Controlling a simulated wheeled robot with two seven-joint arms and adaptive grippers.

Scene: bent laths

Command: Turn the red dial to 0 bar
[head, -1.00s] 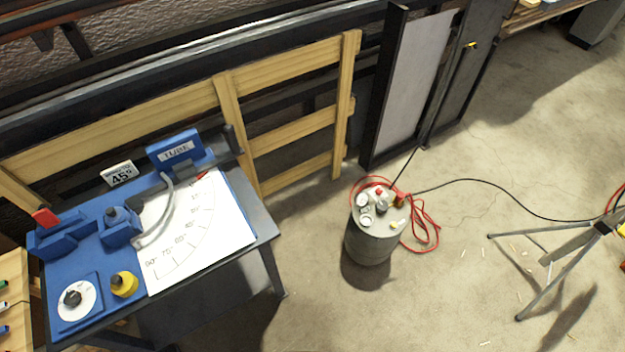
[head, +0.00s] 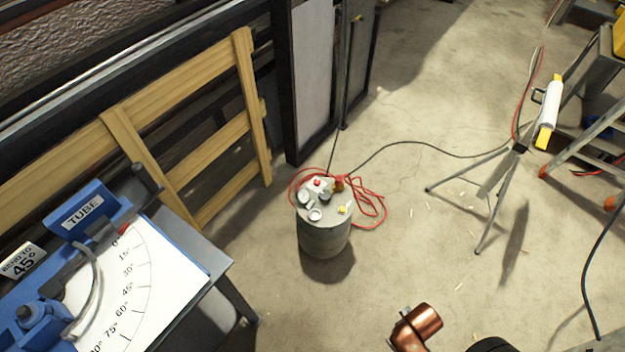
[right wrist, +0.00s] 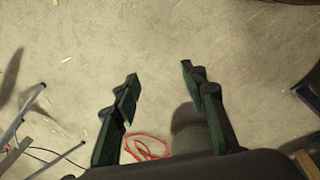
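A grey drum (head: 325,235) stands on the floor in the middle of the head view. Its top carries a small red knob (head: 317,183), which may be the red dial, beside round white-faced gauges (head: 315,214) and a yellow part (head: 345,210). The scale and pointer of the red knob are too small to read. My right gripper (right wrist: 158,75) is open and empty above the floor in the right wrist view, with its two dark green fingers apart. My left gripper is not in view.
A red cable (head: 372,206) lies coiled beside the drum, and a black cable (head: 430,147) runs right from it. A tripod (head: 488,190) stands to the right. A bench with a white angle chart (head: 170,275) is at left. Bare floor lies between.

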